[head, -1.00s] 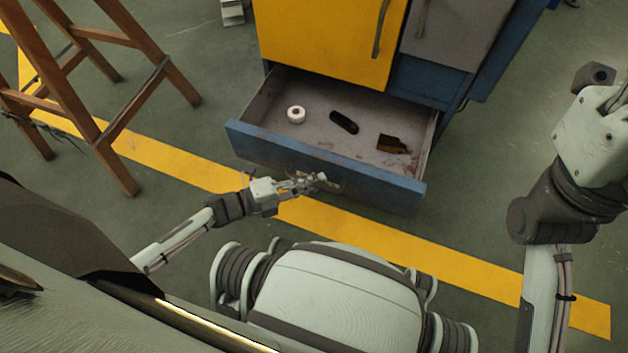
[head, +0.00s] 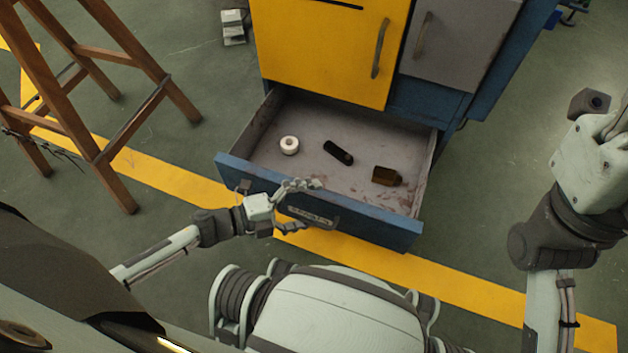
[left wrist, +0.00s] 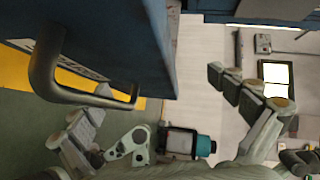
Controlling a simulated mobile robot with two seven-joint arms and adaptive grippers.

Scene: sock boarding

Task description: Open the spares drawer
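The spares drawer (head: 350,218) is the low blue drawer under the yellow door, and it stands well out from the cabinet.
A wooden stepladder (head: 100,100) stands at the left. The blue cabinet has a yellow door (head: 320,50) and a grey door (head: 455,45) above the drawer. A yellow line (head: 165,178) crosses the green floor. Floor to the right of the drawer is clear.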

